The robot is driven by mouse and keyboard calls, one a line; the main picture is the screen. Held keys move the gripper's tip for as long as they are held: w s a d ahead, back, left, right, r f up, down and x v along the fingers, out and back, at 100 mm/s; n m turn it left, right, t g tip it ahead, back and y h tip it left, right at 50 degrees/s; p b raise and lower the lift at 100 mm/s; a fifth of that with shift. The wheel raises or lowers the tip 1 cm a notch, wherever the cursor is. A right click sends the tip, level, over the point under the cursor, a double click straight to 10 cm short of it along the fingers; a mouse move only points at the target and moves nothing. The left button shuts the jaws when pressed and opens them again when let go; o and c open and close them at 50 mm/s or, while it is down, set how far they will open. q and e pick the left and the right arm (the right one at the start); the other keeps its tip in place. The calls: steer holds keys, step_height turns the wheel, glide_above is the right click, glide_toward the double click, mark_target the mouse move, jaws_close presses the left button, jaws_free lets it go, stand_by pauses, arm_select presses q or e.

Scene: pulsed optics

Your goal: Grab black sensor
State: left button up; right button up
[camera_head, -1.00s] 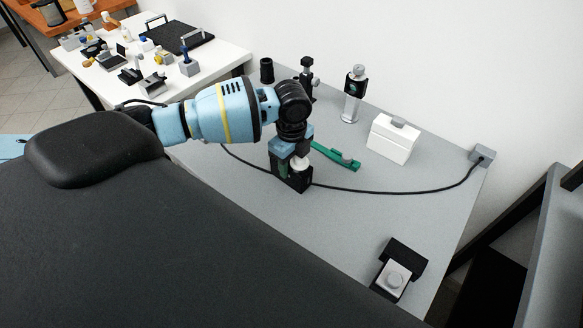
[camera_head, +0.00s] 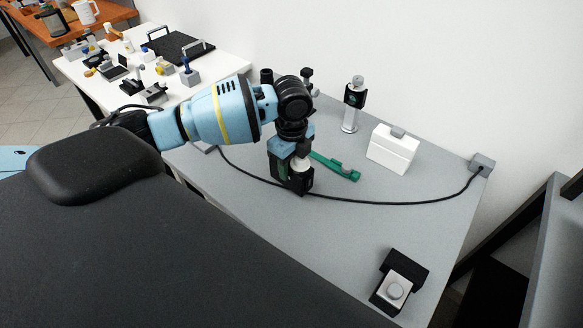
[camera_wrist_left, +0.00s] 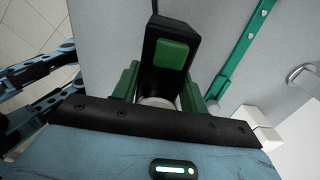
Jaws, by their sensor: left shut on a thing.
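The black sensor (camera_head: 305,183) is a small dark block at the middle of the grey table, under my left gripper (camera_head: 291,174). In the left wrist view the sensor (camera_wrist_left: 154,48) shows a green square on its face and a pale round part below it. The two green fingers of the left gripper (camera_wrist_left: 159,90) are closed on it from both sides. I cannot tell for sure whether its underside touches the table. My right gripper is not in view.
A green bar (camera_head: 337,167) lies just right of the gripper, and a black cable (camera_head: 400,203) crosses the table. A white box (camera_head: 392,150), a post mount (camera_head: 352,104) and a black-and-white device (camera_head: 399,280) stand farther right. The front middle is clear.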

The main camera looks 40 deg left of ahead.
arm_select(q)
steer(key=s+d+r+p, duration=0.1)
steer(key=s+d, duration=0.7)
steer(key=s, duration=0.5)
steer(key=shift+d+r, duration=0.15)
steer(key=shift+d, duration=0.15)
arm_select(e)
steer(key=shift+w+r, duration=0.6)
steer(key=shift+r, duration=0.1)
arm_select(q)
steer(key=shift+s, duration=0.1)
